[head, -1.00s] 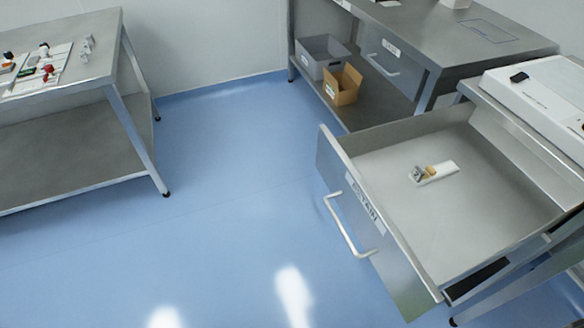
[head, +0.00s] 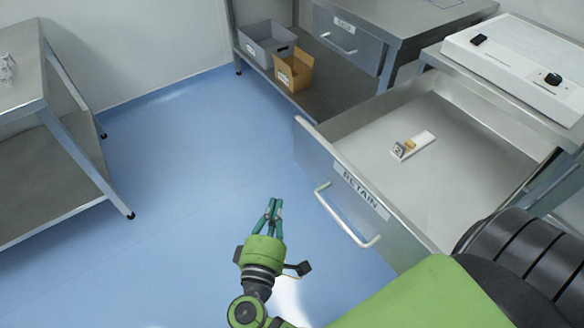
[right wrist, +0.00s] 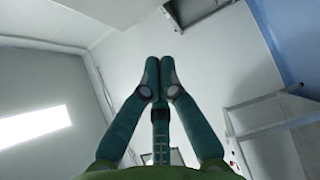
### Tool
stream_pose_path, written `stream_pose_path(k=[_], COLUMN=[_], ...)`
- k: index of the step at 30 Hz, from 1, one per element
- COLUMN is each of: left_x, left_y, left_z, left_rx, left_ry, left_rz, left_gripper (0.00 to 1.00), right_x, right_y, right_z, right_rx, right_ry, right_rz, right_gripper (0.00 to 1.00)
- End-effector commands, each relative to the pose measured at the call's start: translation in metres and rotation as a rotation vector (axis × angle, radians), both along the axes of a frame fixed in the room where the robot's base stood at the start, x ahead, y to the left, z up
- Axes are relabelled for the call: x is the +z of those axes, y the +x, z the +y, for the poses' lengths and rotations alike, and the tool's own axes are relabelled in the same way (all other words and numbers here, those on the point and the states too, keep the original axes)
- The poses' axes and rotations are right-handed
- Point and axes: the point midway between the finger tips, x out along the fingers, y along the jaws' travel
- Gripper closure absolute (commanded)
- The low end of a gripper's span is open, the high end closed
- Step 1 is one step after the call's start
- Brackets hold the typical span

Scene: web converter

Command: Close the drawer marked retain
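The drawer marked RETAIN (head: 385,230) is pulled far out of the bench on the right in the head view. Its label (head: 361,191) and pale bar handle (head: 346,221) are on the front panel, which faces left. Inside lies a white strip with a small tan piece and a numbered tag (head: 413,146). My right gripper (head: 273,202) is over the blue floor, left of the handle and apart from it. In the right wrist view its teal fingers (right wrist: 160,62) meet at the tips with nothing between them. My left gripper is not in view.
A white device (head: 515,62) stands on the bench behind the drawer. Another drawer (head: 345,42), shut, is in the back bench, with a grey bin (head: 266,42) and cardboard box (head: 294,70) on its lower shelf. A steel table (head: 50,160) stands left. Floor between is clear.

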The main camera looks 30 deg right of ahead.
Motion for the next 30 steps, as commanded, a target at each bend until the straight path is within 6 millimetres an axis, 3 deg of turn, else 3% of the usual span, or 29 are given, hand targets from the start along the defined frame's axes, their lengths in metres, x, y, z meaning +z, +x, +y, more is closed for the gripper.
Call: stream_pose_path(k=[5,18,24,30], left_x=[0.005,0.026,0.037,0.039], left_y=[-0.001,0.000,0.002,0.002], left_z=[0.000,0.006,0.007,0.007], left_rx=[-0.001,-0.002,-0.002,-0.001], left_ry=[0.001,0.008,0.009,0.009], left_rz=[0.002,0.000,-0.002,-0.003], left_gripper=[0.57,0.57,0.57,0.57], right_x=[0.008,0.008,0.007,0.005], right_y=[0.011,0.079,0.078,0.079], right_z=[-0.010,-0.068,-0.096,-0.105], right_rx=[-0.008,-0.006,-0.005,-0.005], right_ry=[-0.010,-0.010,-0.011,-0.007], right_rz=[-0.016,-0.014,-0.011,-0.011], right_gripper=[1.00,1.00,1.00,1.00])
